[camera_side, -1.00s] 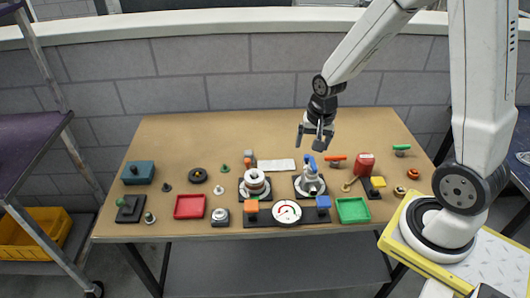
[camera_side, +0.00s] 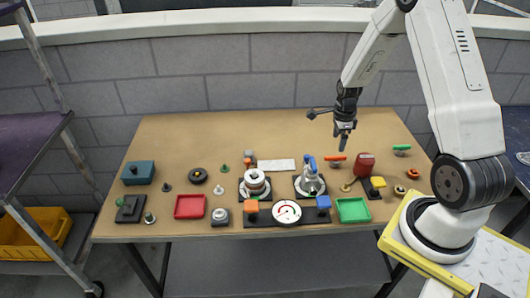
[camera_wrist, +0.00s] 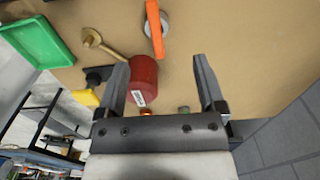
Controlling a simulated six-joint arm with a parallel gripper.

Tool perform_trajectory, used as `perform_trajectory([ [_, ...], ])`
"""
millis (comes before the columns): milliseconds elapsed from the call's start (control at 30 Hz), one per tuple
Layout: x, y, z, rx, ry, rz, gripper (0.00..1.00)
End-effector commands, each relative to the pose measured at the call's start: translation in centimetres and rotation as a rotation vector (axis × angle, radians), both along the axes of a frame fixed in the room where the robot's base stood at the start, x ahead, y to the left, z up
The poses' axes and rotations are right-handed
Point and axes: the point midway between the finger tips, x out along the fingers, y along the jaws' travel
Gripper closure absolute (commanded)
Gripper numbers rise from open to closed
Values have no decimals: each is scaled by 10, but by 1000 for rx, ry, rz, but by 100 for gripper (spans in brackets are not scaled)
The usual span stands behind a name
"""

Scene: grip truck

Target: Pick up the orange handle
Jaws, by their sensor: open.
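The orange handle (camera_side: 336,157) is a bar on a small round grey base, on the table right of the blue-handled valve. In the wrist view the orange handle (camera_wrist: 155,27) shows at the top centre, beyond my fingertips and a little left of the middle of the gap. My gripper (camera_side: 342,148) is above the table near the handle in the side view.
A red cylinder (camera_wrist: 143,78) is close to the left finger; it stands right of the handle in the side view (camera_side: 365,166). A brass key-like part (camera_wrist: 98,42), a green tray (camera_wrist: 38,42) and a yellow block (camera_wrist: 85,97) are nearby. A green handle (camera_side: 402,148) stands farther right. The table's back is clear.

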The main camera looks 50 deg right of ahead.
Motion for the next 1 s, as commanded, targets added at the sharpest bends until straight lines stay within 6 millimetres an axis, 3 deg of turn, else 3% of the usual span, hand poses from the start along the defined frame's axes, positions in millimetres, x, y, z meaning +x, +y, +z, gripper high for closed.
perform_trajectory([
  [1000, -2, 2, -41, 1, 1, 2, 12],
])
